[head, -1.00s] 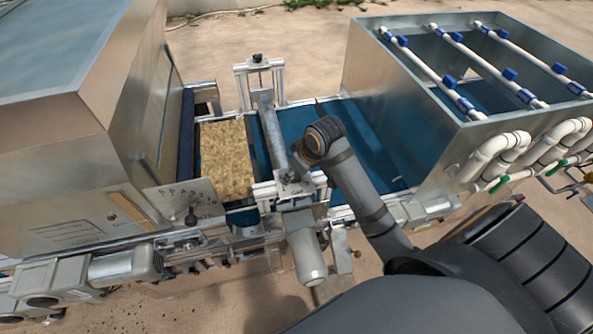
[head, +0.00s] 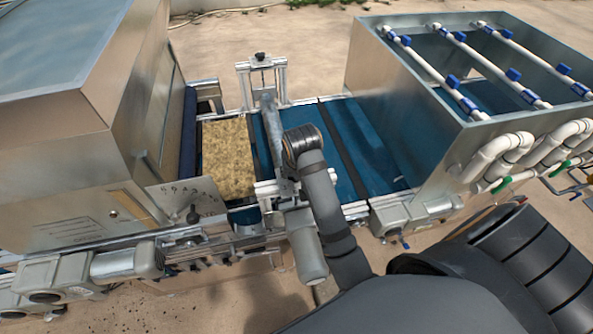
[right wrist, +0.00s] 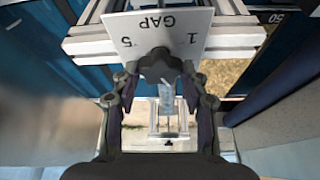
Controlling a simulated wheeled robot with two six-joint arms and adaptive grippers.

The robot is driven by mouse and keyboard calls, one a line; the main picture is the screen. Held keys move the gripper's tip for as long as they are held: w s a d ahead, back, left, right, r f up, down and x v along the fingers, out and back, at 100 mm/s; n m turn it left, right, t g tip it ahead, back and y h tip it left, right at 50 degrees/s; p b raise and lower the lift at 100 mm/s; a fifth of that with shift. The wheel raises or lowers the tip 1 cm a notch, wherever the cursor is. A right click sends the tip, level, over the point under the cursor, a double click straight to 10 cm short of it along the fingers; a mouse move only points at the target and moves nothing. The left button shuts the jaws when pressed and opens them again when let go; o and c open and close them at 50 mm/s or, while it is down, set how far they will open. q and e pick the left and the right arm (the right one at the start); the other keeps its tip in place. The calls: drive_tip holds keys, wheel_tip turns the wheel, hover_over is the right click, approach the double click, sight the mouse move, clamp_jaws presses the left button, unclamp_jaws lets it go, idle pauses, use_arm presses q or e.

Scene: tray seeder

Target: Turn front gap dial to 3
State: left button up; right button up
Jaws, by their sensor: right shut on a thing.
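The front gap dial shows in the right wrist view as a dark knob (right wrist: 160,65) below a white plate (right wrist: 165,32) marked GAP, with 1 and 5 upside down. My right gripper (right wrist: 160,76) is shut on this knob, one finger on each side. I cannot read the dial's pointer, and no 3 shows on the visible part of the plate. In the head view my right arm's dark wrist is over the near end of the roller gantry and hides the dial and fingertips. My left gripper is not in view.
The far gantry post (head: 262,80) carries a black knob on top. A brown filled tray (head: 228,158) lies left of the gantry on the blue conveyor (head: 345,145). A metal hopper housing stands left, and a metal box with white pipes (head: 455,85) stands right.

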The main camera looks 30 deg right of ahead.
idle(0.4)
drive_tip(key=o, duration=1.2)
drive_tip(key=shift+c, duration=0.2)
